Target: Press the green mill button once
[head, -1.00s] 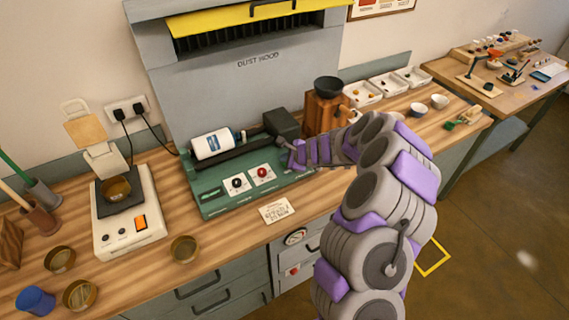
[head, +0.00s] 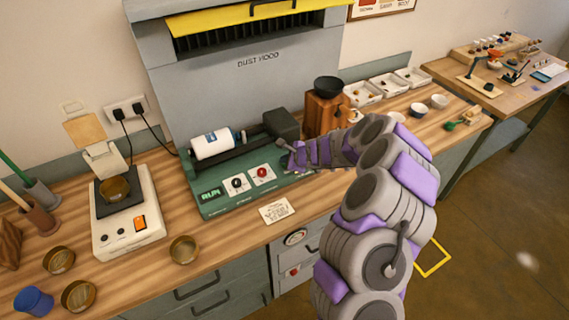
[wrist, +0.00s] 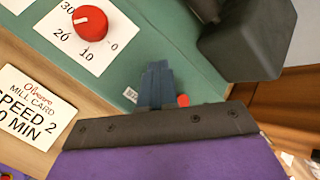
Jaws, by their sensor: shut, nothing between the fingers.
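The green mill (head: 220,207) sits on the wooden bench with a white jar (head: 212,144) lying on top. Its lit display (head: 210,194) appears to read RUN. My gripper (head: 288,163) is shut and empty at the right end of the mill's front panel. In the wrist view my fingers (wrist: 156,72) point onto the green panel (wrist: 197,78). A small red round button (wrist: 183,100) shows just right of the fingers. I cannot see the green button; my fingers may hide it. I cannot tell whether the fingertips touch the panel.
A red dial (wrist: 90,22) and a black dial (head: 237,183) are on the panel. A dark motor housing (wrist: 242,38) rises beside my fingers. The mill card (head: 276,210) lies in front. A wooden grinder (head: 323,112) stands right; a scale (head: 128,222) stands left.

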